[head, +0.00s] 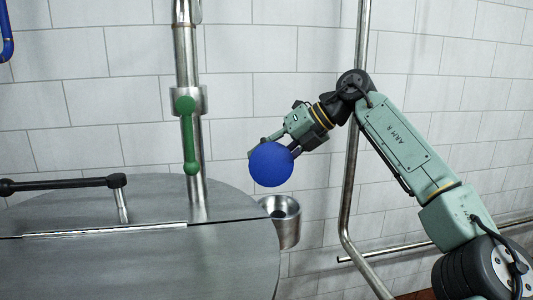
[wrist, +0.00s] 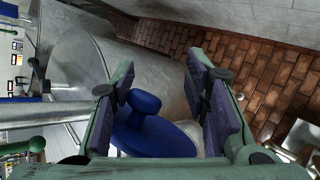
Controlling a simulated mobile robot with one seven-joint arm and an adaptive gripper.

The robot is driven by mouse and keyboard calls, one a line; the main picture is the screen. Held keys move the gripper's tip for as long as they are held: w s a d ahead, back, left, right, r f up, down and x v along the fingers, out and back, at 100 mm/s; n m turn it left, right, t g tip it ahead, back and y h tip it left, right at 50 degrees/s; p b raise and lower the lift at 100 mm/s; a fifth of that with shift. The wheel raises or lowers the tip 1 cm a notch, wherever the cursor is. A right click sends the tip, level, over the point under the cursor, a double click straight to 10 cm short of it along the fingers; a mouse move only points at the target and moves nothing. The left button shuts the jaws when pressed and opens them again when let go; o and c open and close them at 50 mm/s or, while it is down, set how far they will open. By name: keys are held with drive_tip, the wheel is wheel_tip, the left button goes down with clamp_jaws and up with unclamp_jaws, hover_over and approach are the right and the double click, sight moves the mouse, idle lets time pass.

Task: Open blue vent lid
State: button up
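The blue vent lid (head: 271,164) shows as a round blue face in the head view, raised above the metal vent cup (head: 283,220), whose mouth is uncovered. In the wrist view the lid (wrist: 160,140) is a blue disc with a rounded knob (wrist: 145,102). My gripper (head: 274,146) is behind and above the lid in the head view. In the wrist view its fingers (wrist: 168,85) are spread, with the knob between them, nearer the left finger. A clear gap shows to the right finger. Any hinge is hidden.
A large steel tank (head: 150,265) with a black-handled bar (head: 65,184) stands left of the vent. A pipe with a green lever (head: 188,135) rises behind it. A thin vertical pipe (head: 352,170) stands close to my arm. Brick floor (wrist: 240,70) is open at right.

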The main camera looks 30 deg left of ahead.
drive_tip(key=shift+o, duration=0.2)
drive_tip(key=shift+w+f, duration=0.1)
drive_tip(key=shift+w+d+r, duration=0.15)
drive_tip(key=shift+d+r, duration=0.15)
drive_tip(key=shift+r, duration=0.05)
drive_tip(key=v, duration=1.1)
drive_tip(key=shift+d, duration=0.1)
drive_tip(key=shift+c, duration=0.2)
